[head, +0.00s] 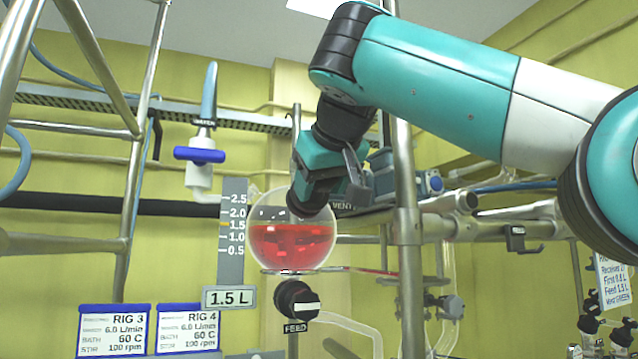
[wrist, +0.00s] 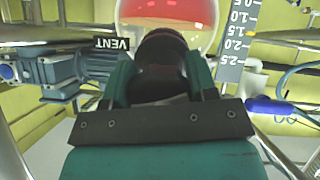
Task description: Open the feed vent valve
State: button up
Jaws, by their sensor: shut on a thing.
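My gripper (head: 318,187) is at the top of the round glass feed vessel (head: 291,255), which holds red liquid to about 1.5 on the scale. In the wrist view, my gripper (wrist: 160,88) is shut on a black vent valve knob (wrist: 162,55), with a green jaw on each side. The knob (head: 308,203) partly shows below the jaws in the head view. A black VENT label (wrist: 112,43) is beside it. Most of the valve is hidden by the gripper, so its handle angle cannot be told.
A black FEED valve (head: 296,300) is under the vessel. A blue-handled water tap (head: 199,155) is to the left, near the level scale (head: 232,225). A steel post (head: 408,260) stands close right of the vessel. A blue motor unit (wrist: 62,78) is beside my gripper.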

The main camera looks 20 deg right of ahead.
jog(key=n+h, duration=0.1)
jog(key=n, duration=0.1)
jog(key=n+h, duration=0.1)
jog(key=n, duration=0.2)
jog(key=shift+d+t, duration=0.1)
jog(key=shift+t, duration=0.2)
jog(key=n+t+h, duration=0.1)
jog(key=n, duration=0.5)
jog(key=shift+d+r, duration=0.1)
jog(key=shift+r, duration=0.05)
jog(key=n+t, duration=0.1)
jog(key=n, duration=0.2)
jog(key=n+t, duration=0.1)
jog(key=n, duration=0.2)
jog(key=shift+w+r, duration=0.1)
jog(key=shift+r, duration=0.05)
jog(key=n+t, duration=0.1)
jog(key=n, duration=0.3)
jog(key=n+t+y, duration=0.1)
jog(key=n, duration=0.3)
jog(key=shift+r, duration=0.15)
jog(key=o, duration=0.9)
